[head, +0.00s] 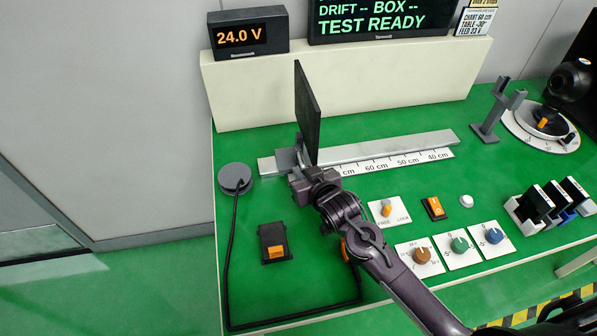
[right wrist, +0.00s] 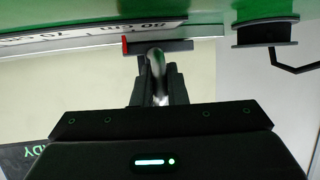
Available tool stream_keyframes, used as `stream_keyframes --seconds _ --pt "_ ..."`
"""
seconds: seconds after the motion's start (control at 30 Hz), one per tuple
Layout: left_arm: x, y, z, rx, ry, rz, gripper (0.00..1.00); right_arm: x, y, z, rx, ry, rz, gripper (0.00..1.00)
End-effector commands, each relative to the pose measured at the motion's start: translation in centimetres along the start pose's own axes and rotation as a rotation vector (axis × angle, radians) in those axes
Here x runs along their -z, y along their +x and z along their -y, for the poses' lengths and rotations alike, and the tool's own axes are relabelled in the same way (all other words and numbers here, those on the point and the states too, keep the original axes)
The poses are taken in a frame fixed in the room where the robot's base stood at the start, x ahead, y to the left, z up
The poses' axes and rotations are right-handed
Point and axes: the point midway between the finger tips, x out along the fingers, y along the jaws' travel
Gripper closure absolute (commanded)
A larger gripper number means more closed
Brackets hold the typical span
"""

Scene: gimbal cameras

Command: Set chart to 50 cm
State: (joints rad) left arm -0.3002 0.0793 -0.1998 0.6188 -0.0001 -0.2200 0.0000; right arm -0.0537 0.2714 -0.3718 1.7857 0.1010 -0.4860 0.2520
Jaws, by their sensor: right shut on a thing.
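The chart (head: 307,112) is a dark upright board, seen nearly edge-on, on a carriage (head: 288,158) near the left end of the metal rail (head: 390,147). The scale (head: 375,166) on the rail's front reads 60, 50 and 40 cm toward the right. My right gripper (head: 300,180) is at the carriage. In the right wrist view the gripper (right wrist: 155,92) is shut on a silver post (right wrist: 154,68) under the carriage's red pointer (right wrist: 125,45), near the high-number end of the scale. My left gripper is not in view.
The rail right of the chart is clear. A forked grey stand (head: 494,112) and a round turntable (head: 520,128) stand at the right. Switches, knobs (head: 459,244) and a black cable (head: 228,270) lie in front. A screen (head: 380,18) reads TEST READY; a card (head: 474,22) reads chart 60 cm.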

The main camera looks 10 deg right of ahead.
Motion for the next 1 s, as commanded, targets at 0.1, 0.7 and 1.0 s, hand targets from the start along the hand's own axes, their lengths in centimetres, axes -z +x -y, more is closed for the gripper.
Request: stream_keyframes --seconds 0.1,0.7,1.0 --pt "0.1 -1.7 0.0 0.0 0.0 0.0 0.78 -0.1 -0.8 -3.6 -0.011 -0.005 0.011 1.0" --pt "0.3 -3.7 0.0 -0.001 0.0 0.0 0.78 -1.1 -2.2 -11.5 -0.005 0.001 0.009 1.0" --pt "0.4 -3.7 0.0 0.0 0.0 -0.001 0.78 -1.1 -2.1 -11.4 -0.004 0.0 0.008 0.67"
